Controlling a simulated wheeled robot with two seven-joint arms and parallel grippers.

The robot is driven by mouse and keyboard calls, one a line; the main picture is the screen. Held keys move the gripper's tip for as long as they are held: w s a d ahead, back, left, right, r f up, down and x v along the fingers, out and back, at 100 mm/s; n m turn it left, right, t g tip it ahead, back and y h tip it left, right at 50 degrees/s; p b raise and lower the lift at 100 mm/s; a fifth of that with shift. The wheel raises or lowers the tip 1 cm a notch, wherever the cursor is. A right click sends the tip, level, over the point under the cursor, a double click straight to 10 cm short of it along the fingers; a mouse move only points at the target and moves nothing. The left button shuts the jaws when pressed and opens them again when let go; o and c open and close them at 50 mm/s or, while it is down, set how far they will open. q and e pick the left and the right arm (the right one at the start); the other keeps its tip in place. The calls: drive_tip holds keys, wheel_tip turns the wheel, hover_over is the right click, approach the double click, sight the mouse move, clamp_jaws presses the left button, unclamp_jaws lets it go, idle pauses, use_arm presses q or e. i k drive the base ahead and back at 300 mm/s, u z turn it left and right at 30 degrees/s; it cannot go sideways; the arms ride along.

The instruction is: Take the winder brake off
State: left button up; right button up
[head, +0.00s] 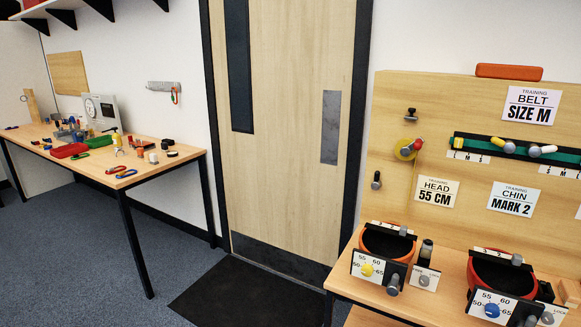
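On the wooden board (450,90) at the right, a yellow disc with a red-ended handle (407,149) looks like a winder. A small dark knob or lever (410,114) sits above it, and another dark knob with a grey end (376,181) sits below left of it. I cannot tell which of these is the winder brake, or whether it is on. Neither of my grippers shows in the head view.
A bench (370,291) below the board holds an orange helmet (388,243) and a red helmet (505,272) with dials. A table (108,177) with tools stands at the left. A closed door (285,120) and dark mat (245,295) lie between, with open carpet in front.

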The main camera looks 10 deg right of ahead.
sight(376, 183)
drive_tip(key=u, duration=0.35)
drive_tip(key=i, duration=1.3)
drive_tip(key=z, duration=0.75)
drive_tip(key=i, duration=0.75)
drive_tip(key=z, duration=0.6)
